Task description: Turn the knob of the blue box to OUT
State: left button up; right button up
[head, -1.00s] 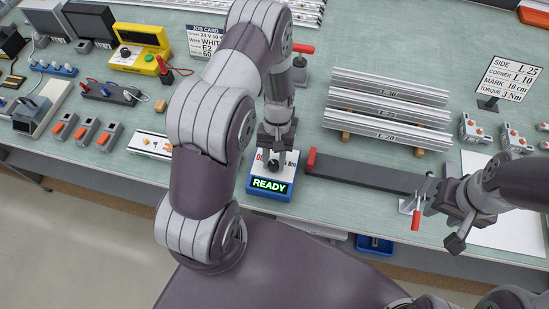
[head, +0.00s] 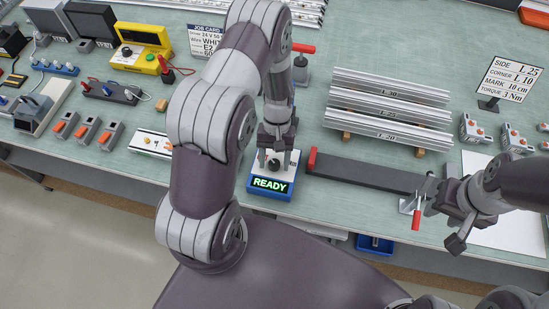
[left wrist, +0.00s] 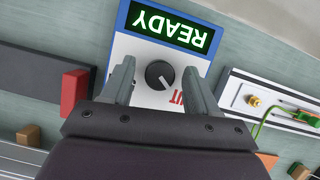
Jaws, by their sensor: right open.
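The blue box (head: 270,194) stands near the table's front edge, with a green READY display and a white top. Its round black knob (left wrist: 160,75) shows in the left wrist view, its white mark pointing lower right towards red, partly hidden lettering that ends in "UT". My left gripper (head: 278,158) is above the box, pointing down. In the left wrist view its fingers stand open on either side of the knob, with a gap at each side. My right gripper (head: 445,215) is open, at the right near a red-handled clamp.
A dark bar (head: 365,173) with a red end block lies right of the box. Aluminium profiles (head: 385,112) lie behind it. A white board with terminals (head: 150,143) lies to the left. The red-handled clamp (head: 416,217) is at the bar's right end.

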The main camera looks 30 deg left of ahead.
pick_arm(q)
jog(key=shift+w+a+r, duration=0.1)
jog(key=shift+w+r, duration=0.2)
jog(key=v, duration=1.1)
jog(key=shift+r, duration=0.45)
jog(key=shift+s, duration=0.1)
